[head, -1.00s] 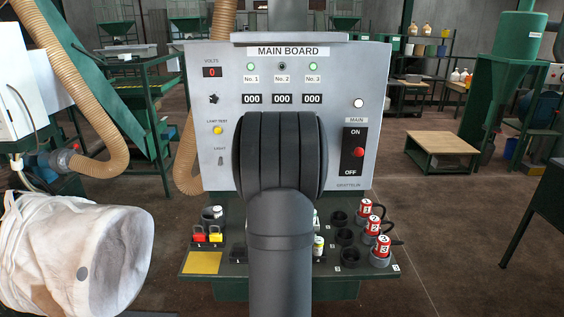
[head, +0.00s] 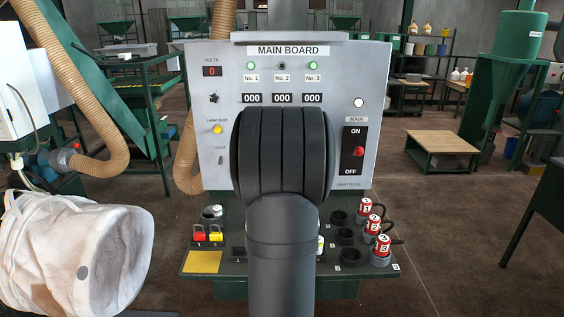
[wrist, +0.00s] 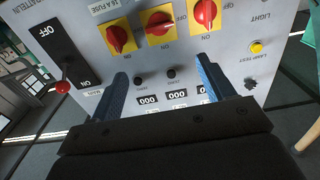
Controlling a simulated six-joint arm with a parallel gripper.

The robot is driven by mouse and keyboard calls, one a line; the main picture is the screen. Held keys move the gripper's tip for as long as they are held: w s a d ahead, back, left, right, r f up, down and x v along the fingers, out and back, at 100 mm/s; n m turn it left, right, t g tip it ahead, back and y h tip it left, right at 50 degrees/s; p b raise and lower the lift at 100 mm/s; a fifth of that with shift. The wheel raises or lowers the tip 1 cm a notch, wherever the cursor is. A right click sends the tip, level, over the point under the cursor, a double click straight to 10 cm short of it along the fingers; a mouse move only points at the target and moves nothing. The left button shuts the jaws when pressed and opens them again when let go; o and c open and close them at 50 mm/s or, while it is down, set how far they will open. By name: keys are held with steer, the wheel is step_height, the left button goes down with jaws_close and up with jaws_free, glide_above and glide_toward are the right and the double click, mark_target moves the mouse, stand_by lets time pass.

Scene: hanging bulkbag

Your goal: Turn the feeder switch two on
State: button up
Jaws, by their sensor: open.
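The main board (head: 345,85) stands upright ahead of me. In the head view, lamps No. 1 (head: 250,66) and No. 3 (head: 313,66) glow green, and lamp No. 2 (head: 282,66) is dark. My arm hides the feeder switches there. The wrist view shows the board inverted, with red rotary switches on yellow plates: the middle switch (wrist: 159,24), one at left (wrist: 122,40) and one at right (wrist: 205,13). The middle switch's handle lies nearly crosswise in the picture. My gripper (wrist: 162,75) is open and empty, its blue fingers apart, with the middle switch beyond the gap. No contact shows.
The main ON/OFF lever (head: 359,152) has a red knob, also in the wrist view (wrist: 63,87). A shelf below the board holds red numbered plugs (head: 366,207), sockets and padlocks (head: 216,234). A white bulk bag (head: 75,255) is at lower left.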

steer(key=w, duration=1.6)
steer(key=shift+w, duration=0.2)
steer(key=shift+c, duration=0.2)
steer(key=c, duration=0.9)
